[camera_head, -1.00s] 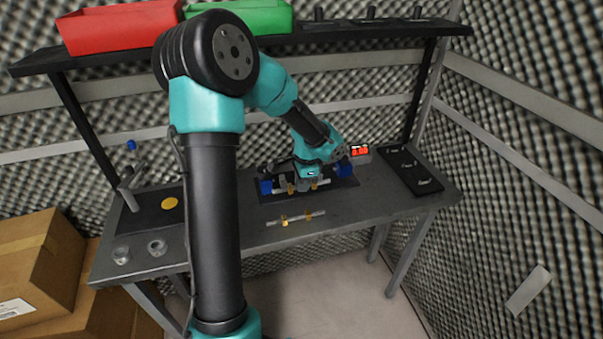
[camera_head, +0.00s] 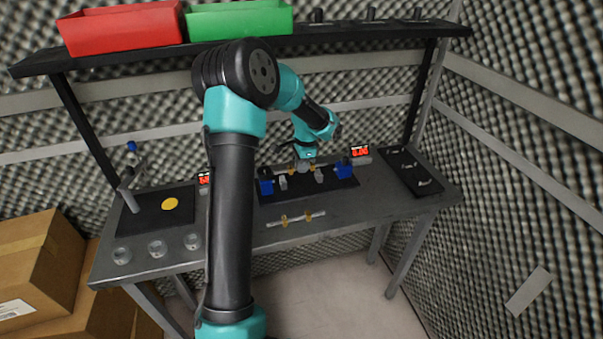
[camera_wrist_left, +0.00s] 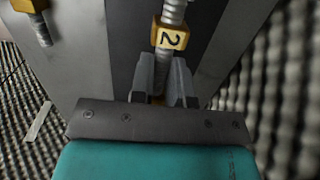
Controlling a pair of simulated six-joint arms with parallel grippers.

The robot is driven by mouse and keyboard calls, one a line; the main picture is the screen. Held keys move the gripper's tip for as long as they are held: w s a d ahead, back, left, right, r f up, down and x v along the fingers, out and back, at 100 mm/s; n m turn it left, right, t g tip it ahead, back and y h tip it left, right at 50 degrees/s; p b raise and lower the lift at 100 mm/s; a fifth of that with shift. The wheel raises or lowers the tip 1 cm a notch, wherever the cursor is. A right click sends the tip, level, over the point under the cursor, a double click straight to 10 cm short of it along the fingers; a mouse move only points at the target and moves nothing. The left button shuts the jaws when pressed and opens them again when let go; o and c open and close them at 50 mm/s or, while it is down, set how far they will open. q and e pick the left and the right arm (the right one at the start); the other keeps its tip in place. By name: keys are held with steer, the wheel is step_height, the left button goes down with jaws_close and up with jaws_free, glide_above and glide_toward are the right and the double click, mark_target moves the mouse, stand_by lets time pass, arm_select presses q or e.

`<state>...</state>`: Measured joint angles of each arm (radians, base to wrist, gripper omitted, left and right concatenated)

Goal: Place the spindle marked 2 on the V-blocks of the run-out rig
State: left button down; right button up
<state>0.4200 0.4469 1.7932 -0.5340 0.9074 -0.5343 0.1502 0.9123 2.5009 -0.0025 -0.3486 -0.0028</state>
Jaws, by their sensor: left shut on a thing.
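My left gripper (camera_head: 303,165) is shut on the spindle marked 2 (camera_wrist_left: 171,40). The wrist view shows its yellow collar with a black 2 just beyond the fingers (camera_wrist_left: 163,82). In the head view this spindle (camera_head: 291,171) with gold collars shows just above or behind the grey V-blocks (camera_head: 283,183) (camera_head: 318,176) of the run-out rig (camera_head: 305,192); it appears clear of them. The gripper hides its middle. A second spindle with gold collars (camera_head: 297,219) lies on the table in front of the rig. My right gripper is not in view.
Blue blocks (camera_head: 265,187) (camera_head: 344,170) stand at the rig's ends. Red displays (camera_head: 360,151) stand behind. A dark tray (camera_head: 425,188) lies at right. Clear cups (camera_head: 157,248) and a stand on a dark plate (camera_head: 150,218) are at left. A shelf with bins (camera_head: 240,20) is above.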

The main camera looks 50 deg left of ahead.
arm_select(q)
steer(key=shift+f, duration=1.8)
steer(key=shift+f, duration=0.1)
steer(key=c, duration=1.1)
jaws_free()
steer(key=r, duration=0.4)
steer(key=w+r, duration=0.1)
steer(key=r, duration=0.7)
steer(key=shift+w+d+r, duration=0.1)
steer(key=shift+w+d, duration=0.1)
steer(key=shift+d, duration=0.05)
